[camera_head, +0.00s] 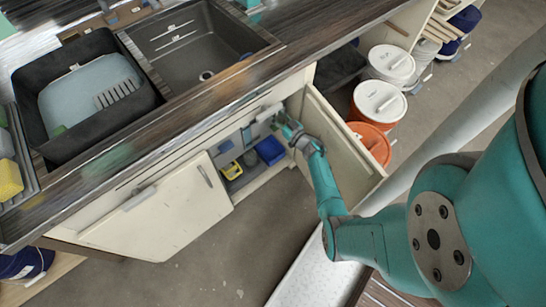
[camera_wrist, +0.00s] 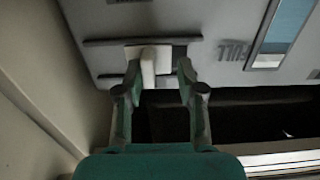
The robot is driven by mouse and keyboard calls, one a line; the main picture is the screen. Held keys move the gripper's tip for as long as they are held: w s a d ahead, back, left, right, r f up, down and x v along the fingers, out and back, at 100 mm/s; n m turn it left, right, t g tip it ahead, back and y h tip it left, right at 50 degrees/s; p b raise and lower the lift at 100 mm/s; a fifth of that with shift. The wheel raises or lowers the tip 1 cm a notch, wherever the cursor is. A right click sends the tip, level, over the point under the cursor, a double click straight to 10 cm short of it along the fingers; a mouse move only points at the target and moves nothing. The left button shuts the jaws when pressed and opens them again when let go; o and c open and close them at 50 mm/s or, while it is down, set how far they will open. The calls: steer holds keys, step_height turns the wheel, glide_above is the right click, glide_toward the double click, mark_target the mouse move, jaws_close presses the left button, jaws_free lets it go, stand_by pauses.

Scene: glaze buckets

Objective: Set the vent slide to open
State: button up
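The vent slide (camera_wrist: 148,66) shows in the wrist view as a pale upright tab between two dark horizontal rails on a grey panel (camera_wrist: 215,18). A dark patch of the slot shows to the right of the tab. My gripper (camera_wrist: 158,70) is open, with one finger on each side of the tab. The left finger is close to the tab and a wider gap lies at the right finger; I cannot tell whether either touches. In the head view my gripper (camera_head: 284,124) reaches into the open cabinet, and the slide is too small to make out there.
A blue bin (camera_head: 270,150) and a yellow-rimmed bin (camera_head: 231,170) sit inside the cabinet. Orange buckets (camera_head: 376,103) stand beyond the open door. A blue gauge window (camera_wrist: 284,30) is on the panel.

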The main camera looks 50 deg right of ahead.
steer(key=v, duration=1.1)
steer(key=s+a+r, duration=0.2)
steer(key=a+r, duration=0.1)
steer(key=a, duration=0.7)
steer(key=s+a+r, duration=0.2)
steer(key=a+r, duration=0.1)
steer(key=a, duration=0.8)
steer(key=shift+s+r+t, duration=0.15)
steer(key=shift+s+t, duration=0.1)
steer(key=shift+t, duration=0.15)
